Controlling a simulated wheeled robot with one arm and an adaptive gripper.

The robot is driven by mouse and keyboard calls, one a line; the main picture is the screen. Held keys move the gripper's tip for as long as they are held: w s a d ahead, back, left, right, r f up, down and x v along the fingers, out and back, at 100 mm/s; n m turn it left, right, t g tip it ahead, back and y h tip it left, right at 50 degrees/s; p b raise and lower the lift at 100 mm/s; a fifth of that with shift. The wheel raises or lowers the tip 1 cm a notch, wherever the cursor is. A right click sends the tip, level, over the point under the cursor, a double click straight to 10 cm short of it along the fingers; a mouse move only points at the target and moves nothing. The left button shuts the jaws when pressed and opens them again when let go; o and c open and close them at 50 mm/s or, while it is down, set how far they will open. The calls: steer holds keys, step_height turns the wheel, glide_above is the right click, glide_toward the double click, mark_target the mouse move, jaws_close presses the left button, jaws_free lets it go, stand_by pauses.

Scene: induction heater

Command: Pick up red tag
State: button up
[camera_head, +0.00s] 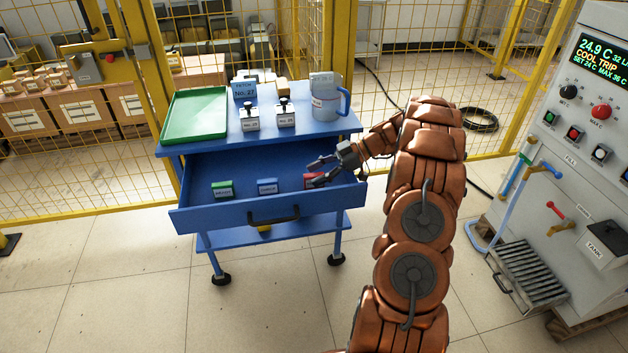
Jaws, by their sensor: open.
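The red tag (311,180) lies in the open blue drawer (250,213), on the right side of the drawer floor. A blue tag (267,187) and a green tag (222,190) lie to its left in the same drawer. My gripper (316,173) is open and reaches in from the right, with its fingers over or right beside the red tag and partly covering it. I cannot tell whether the fingers touch the tag.
On the cart top stand a green tray (196,115), two small labelled blocks (250,122), and a grey jug (325,100) with a blue handle. A yellow mesh fence (345,45) stands behind. A control cabinet (592,110) is at the right. Floor in front is clear.

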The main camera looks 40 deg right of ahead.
steer(key=shift+w+a+f, duration=0.25)
steer(key=shift+a+f, duration=0.1)
steer(key=shift+a, duration=0.2)
steer(key=shift+c, duration=0.2)
jaws_close()
